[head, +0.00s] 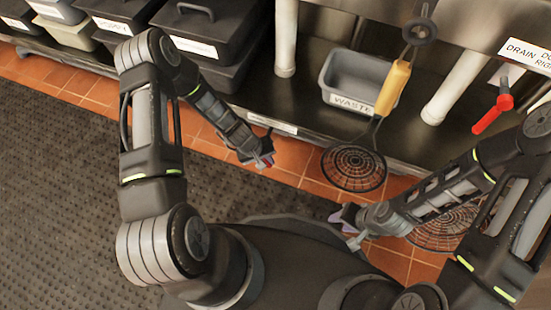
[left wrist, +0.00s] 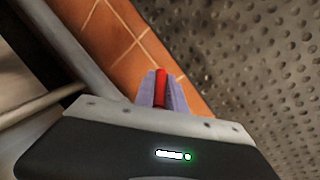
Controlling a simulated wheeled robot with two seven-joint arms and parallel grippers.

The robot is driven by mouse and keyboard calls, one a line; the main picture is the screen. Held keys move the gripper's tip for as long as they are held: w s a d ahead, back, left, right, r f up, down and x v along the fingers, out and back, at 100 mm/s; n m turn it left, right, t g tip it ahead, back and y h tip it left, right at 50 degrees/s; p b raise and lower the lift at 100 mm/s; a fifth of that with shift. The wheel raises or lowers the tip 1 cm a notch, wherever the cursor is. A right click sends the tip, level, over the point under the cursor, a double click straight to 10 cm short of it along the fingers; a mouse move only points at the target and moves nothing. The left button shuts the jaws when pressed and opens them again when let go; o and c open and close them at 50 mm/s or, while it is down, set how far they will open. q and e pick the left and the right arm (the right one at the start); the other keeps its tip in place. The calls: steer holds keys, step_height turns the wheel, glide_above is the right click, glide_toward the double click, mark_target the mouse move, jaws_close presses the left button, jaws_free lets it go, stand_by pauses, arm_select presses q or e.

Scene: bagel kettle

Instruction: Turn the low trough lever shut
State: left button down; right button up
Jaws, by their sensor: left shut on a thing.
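My left gripper (head: 264,160) is at the front edge of the low steel shelf, over the orange tiles. Its purple fingers are closed on a red bar (left wrist: 160,88), seen between them in the left wrist view. The red bar looks like the grip of the low trough lever; the rest of it is hidden by the fingers and hand. A white label (head: 272,124), too small to read, is on the shelf edge just above this gripper. My right gripper (head: 348,226) is empty, with its fingers apart, over the tiles near my base.
Another red lever (head: 495,112) sits at the right, below a label starting "DRAIN". A grey bin marked WASTE (head: 352,80) and a yellow-handled skimmer (head: 394,88) are at the shelf. Dark lidded bins (head: 210,35) stand upper left.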

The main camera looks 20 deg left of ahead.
arm_select(q)
steer(key=shift+w+a+f+y+p, duration=0.1)
steer(key=shift+a+y+p, duration=0.55)
steer(key=shift+y, duration=0.5)
steer(key=shift+w+a+f+y+p, duration=0.1)
steer(key=shift+a+y+p, duration=0.55)
steer(key=shift+y, duration=0.5)
steer(key=shift+d, duration=0.15)
steer(key=shift+s, duration=0.1)
steer(key=c, duration=1.4)
jaws_free()
steer(key=shift+r, duration=0.1)
steer(key=p+v, duration=0.3)
steer(key=v, duration=0.4)
steer(key=shift+s+d+r, duration=0.1)
steer(key=shift+s+r, duration=0.05)
steer(key=shift+r, duration=0.1)
